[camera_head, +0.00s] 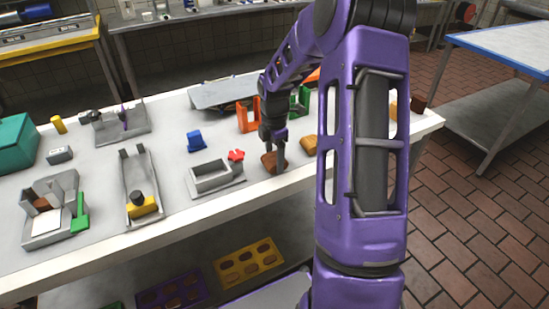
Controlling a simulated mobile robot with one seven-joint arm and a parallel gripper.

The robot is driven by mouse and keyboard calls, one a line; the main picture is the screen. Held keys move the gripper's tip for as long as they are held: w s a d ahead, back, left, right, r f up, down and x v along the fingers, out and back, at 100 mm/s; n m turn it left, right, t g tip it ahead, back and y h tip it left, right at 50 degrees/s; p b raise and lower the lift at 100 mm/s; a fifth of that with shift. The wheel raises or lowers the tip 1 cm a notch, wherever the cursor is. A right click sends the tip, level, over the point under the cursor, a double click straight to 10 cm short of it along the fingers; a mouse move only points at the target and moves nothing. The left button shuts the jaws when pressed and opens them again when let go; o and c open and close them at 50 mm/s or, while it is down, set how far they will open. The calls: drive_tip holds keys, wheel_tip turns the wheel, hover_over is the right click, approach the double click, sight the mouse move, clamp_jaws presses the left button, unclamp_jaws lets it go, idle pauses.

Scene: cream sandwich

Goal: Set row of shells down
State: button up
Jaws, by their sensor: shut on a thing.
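My gripper (277,158) points down over the front part of the white table, right of center. It is shut on a small brown piece (268,161), which seems to be the row of shells. The piece is at or just above the tabletop near the front edge; I cannot tell whether it touches. The fingers hide part of it, and single shells cannot be made out. A tan-brown piece (309,145) lies just to the right, partly beside my purple arm.
Orange (249,116) and green (300,102) holders stand behind. Grey fixtures fill the left. Yellow (249,262) and purple (172,293) trays with brown rounds lie below the tabletop.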

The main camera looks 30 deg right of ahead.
sight(274, 157)
drive_tip(key=o, duration=1.3)
drive_tip(key=shift+f, duration=0.15)
drive_tip(key=shift+o, duration=0.2)
wheel_tip(274, 157, up, 12)
drive_tip(key=p, duration=0.1)
drive_tip(key=shift+r, duration=0.2)
